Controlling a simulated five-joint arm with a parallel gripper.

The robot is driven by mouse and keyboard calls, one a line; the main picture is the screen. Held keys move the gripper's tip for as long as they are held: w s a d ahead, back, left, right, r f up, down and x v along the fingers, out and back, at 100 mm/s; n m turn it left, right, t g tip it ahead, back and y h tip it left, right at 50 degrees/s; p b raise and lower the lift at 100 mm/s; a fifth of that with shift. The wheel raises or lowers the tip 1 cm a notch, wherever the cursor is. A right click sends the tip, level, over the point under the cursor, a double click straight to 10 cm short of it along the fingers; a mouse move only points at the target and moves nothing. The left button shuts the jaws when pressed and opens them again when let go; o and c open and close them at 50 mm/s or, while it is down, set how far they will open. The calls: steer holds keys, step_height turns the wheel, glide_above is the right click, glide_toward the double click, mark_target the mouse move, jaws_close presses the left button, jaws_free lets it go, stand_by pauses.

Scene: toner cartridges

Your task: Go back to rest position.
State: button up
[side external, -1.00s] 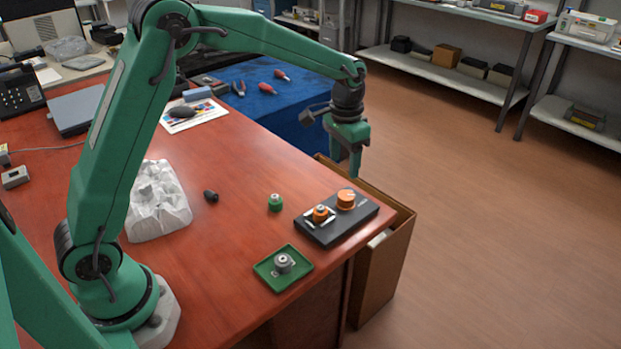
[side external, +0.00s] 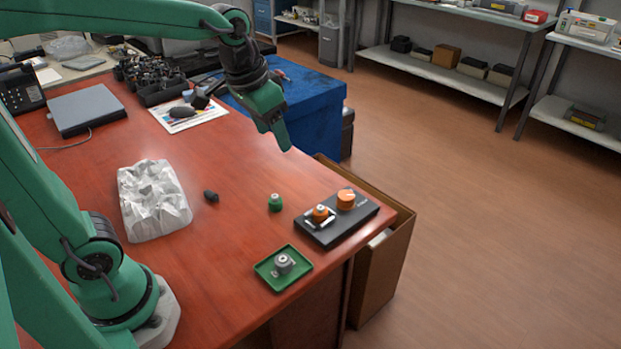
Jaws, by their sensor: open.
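My gripper (side external: 277,128) is in the upper middle of the side view, raised above the desk and tilted down to the right. It is open, and I see nothing held in it. Below it on the desk (side external: 240,170) stand a small green-capped part (side external: 275,202) and a black block (side external: 361,211) with an orange knob (side external: 346,199) and a smaller orange piece (side external: 320,213) in a pale square frame. A green tray (side external: 268,273) at the front holds a grey metal part (side external: 284,263). My gripper touches none of these.
A crumpled silvery bag (side external: 153,200) and a small black piece (side external: 211,196) lie left of centre. A laptop-like grey box (side external: 87,110), a mouse (side external: 181,112) and black parts (side external: 150,78) are farther back. An open cardboard box (side external: 378,275) stands beyond the right edge.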

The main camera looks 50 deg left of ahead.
steer(key=s+a+f+n+t, duration=0.1)
steer(key=s+t, duration=0.1)
steer(key=s, duration=0.9)
steer(key=shift+s, duration=0.4)
